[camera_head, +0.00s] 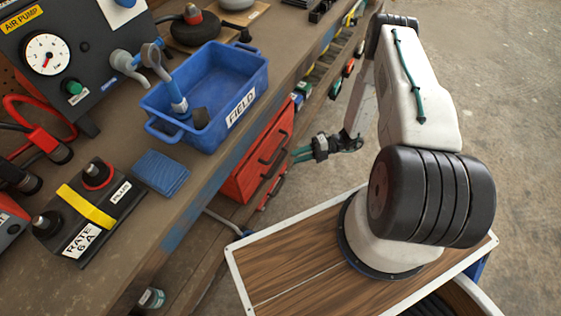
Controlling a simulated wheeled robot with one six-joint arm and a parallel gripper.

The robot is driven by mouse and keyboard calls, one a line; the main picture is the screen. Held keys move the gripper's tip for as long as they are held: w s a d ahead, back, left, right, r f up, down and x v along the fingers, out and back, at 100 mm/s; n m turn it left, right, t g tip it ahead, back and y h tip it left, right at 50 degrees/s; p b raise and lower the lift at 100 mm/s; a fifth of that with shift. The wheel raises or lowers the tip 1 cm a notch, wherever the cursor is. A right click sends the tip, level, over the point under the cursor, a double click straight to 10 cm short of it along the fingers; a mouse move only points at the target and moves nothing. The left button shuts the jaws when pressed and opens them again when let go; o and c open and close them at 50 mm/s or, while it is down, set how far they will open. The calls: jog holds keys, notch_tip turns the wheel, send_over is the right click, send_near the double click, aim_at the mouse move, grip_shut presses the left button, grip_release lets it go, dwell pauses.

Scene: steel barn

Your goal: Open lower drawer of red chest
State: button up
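The red chest (246,178) stands under the workbench edge, partly hidden by the bench top. Its front faces right and carries dark bar handles. The lower drawer (271,191) shows as a narrow red strip with a dark handle low on the front; I see no clear gap, and much of it is hard to make out. My gripper (297,154) is to the right of the chest front, its teal fingers pointing left towards it. The fingers look apart, with nothing visible between them. It appears clear of the handles, though depth is hard to judge.
A blue bin (250,78) marked FIELD holds a blue tool on the bench (120,225). An air pump panel (75,45), a blue cloth (161,173) and a battery-like box (90,210) are also there. Concrete floor (510,80) lies open to the right.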

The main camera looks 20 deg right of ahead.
aim_at(280, 161)
jog(key=a, duration=0.5)
jog(key=w+a+f, duration=0.1)
jog(key=a, duration=0.1)
jog(key=shift+w+a, duration=0.1)
jog(key=shift+a, duration=0.25)
grip_shut()
